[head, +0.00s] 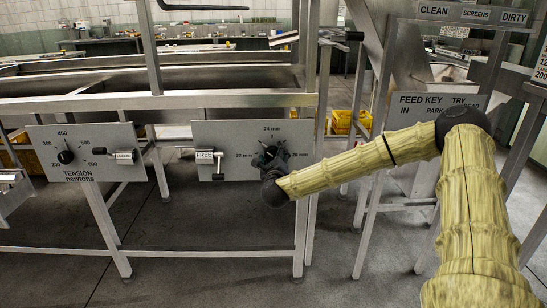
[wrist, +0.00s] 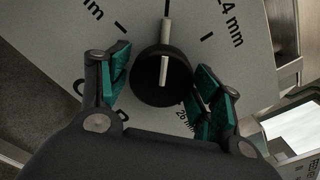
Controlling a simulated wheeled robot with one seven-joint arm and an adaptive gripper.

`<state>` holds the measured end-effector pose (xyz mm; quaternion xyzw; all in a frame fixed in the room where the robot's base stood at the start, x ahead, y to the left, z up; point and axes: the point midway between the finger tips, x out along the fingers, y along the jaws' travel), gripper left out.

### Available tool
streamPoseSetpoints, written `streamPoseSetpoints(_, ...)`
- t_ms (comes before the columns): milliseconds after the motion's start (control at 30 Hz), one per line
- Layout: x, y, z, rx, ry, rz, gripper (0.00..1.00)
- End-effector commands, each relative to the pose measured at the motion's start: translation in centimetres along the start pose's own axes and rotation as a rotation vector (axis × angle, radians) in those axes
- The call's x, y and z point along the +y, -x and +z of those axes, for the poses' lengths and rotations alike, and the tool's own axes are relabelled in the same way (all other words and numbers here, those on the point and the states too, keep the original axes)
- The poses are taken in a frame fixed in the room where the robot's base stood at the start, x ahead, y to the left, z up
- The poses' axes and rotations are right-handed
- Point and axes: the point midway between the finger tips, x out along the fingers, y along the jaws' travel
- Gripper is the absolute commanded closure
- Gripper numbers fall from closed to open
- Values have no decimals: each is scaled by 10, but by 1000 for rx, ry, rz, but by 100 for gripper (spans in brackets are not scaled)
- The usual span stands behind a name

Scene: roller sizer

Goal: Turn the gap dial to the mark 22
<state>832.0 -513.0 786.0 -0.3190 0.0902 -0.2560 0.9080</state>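The gap dial is a round black knob (wrist: 145,92) with a pale pointer bar, on a grey panel (head: 225,132). In the wrist view the bar points up, between the tick by a partly cut-off "mm" label on the left and the tick at 24 mm on the right. In the head view this is between 22 mm and 24 mm. My gripper (wrist: 163,72) is at the dial, one green-padded finger on each side. Narrow gaps seem to show between pads and knob; contact is unclear. In the head view my gripper (head: 272,160) partly hides the dial and its right side.
A lever with a FREE label (head: 204,155) sits left of the dial on the same panel. A separate TENSION dial (head: 66,157) is on a panel further left. Metal frame posts (head: 305,190) stand close to the dial panel's right edge.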

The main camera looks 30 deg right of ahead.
Motion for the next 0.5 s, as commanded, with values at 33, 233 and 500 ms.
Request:
streamPoseSetpoints(33, 0, 0, 0, 0, 0, 0, 52)
streamPoseSetpoints(233, 0, 0, 0, 0, 0, 0, 72)
streamPoseSetpoints(500, -1, 0, 1, 0, 41, 0, 72)
